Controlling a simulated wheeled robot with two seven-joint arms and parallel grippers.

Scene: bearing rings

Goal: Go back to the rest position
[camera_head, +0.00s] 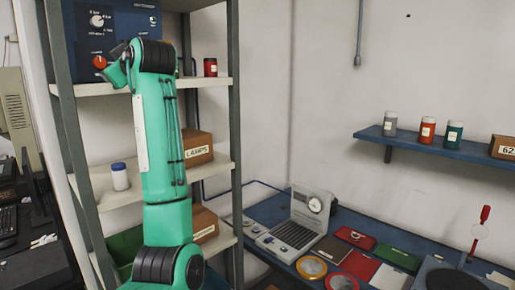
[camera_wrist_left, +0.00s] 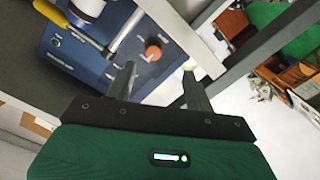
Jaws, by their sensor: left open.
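My left arm (camera_head: 165,150) is green and rises from the bottom of the head view to the upper left, beside the shelf rack. Its wrist end is near a blue control box (camera_head: 115,35) with a red knob (camera_head: 99,62). My left gripper (camera_wrist_left: 160,83) shows in the left wrist view with its two dark fingers apart and nothing between them. Beyond the fingers is the blue box's panel (camera_wrist_left: 85,55) with the orange-red knob (camera_wrist_left: 153,52). In the head view the gripper's fingers are hidden or too small to tell. My right gripper is not in view.
The rack's grey post (camera_head: 233,130) stands right of my arm. Its shelves hold a white jar (camera_head: 120,177), a red can (camera_head: 210,67) and cardboard boxes (camera_head: 198,148). A blue bench at the lower right carries a grey scale (camera_head: 295,222) and round discs (camera_head: 312,267). A blue wall shelf (camera_head: 430,143) holds jars.

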